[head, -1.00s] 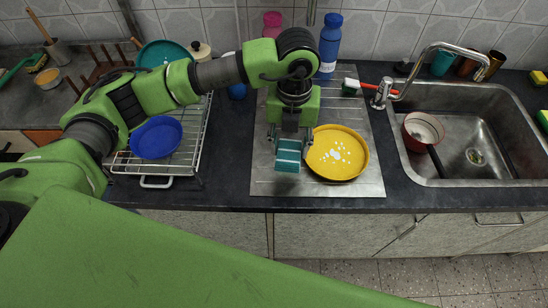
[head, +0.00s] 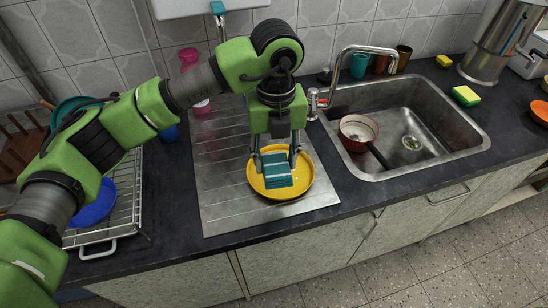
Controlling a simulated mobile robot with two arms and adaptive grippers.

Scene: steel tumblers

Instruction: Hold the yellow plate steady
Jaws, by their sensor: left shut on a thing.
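The yellow plate (head: 303,183) lies on the steel drainboard (head: 215,205) left of the sink. My left gripper (head: 276,158) is above the plate, pointing down, shut on a teal striped cloth (head: 278,170). The cloth covers part of the plate and hides its middle; I cannot tell whether it presses on the surface. No gripper finger is clearly on the plate's rim. My right gripper is out of view.
The steel sink (head: 440,125) is on the right, with a red bowl (head: 352,138) in it. The tap (head: 340,75) stands behind. A wire rack (head: 122,215) with a blue bowl (head: 93,207) is at the left. Sponges (head: 466,96) lie beyond the sink.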

